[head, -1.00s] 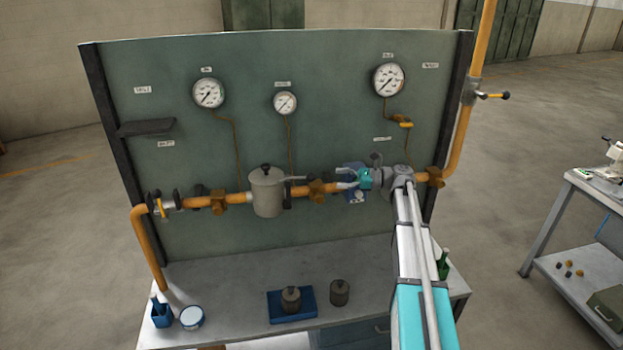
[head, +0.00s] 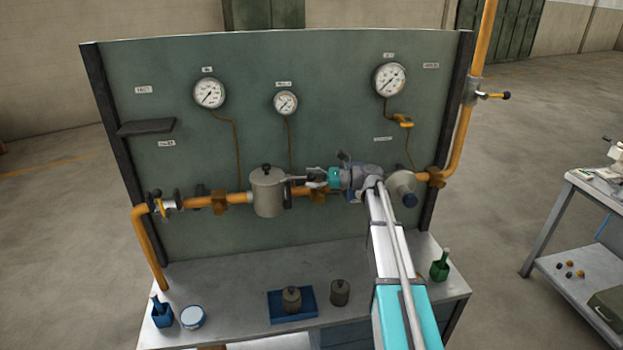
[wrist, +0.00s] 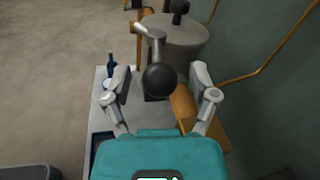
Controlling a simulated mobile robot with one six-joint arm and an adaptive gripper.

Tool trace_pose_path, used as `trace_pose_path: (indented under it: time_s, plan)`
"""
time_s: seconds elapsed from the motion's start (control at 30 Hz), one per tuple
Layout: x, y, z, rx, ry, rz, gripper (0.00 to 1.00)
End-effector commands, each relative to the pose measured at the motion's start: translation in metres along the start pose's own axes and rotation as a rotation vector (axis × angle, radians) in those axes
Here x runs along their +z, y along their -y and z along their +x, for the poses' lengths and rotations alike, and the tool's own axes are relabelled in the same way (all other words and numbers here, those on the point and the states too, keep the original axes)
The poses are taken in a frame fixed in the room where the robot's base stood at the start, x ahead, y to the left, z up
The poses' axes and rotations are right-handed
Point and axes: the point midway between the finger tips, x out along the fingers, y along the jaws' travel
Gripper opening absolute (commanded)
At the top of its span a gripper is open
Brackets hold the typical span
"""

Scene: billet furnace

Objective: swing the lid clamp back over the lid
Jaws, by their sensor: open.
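The lid clamp (head: 297,178) shows in the head view as a thin pale bar sticking out to the right of the grey canister (head: 266,195), off the lid. The lid has a black knob (head: 266,167) on top. In the wrist view, the clamp's pale bar (wrist: 150,40) runs beside the canister (wrist: 180,38), and a black ball (wrist: 160,78) is at its near end. My gripper (head: 314,178) is open just right of the canister. In the wrist view, its fingers (wrist: 160,74) stand either side of the ball, with gaps visible on both sides.
An orange pipe (head: 235,199) runs along the green panel (head: 340,90) through the canister. Gauges (head: 286,103) hang above. Below, the bench (head: 240,270) holds a blue tray (head: 275,308), a loose grey part (head: 340,292) and containers at its ends.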

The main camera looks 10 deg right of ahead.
Motion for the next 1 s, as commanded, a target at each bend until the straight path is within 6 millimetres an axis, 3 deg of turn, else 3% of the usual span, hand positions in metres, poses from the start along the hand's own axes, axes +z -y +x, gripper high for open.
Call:
trace_pose_path:
  time_s: [0.13, 0.53, 1.0]
  plan:
    - [0.0, 0.0001, -0.0005, 0.0, 0.0, 0.0, 0.72]
    - [0.0, 0.0002, -0.0012, -0.001, 0.0, 0.0, 0.0]
    - [0.0009, -0.0047, -0.0001, -0.039, -0.008, 0.0, 0.0]
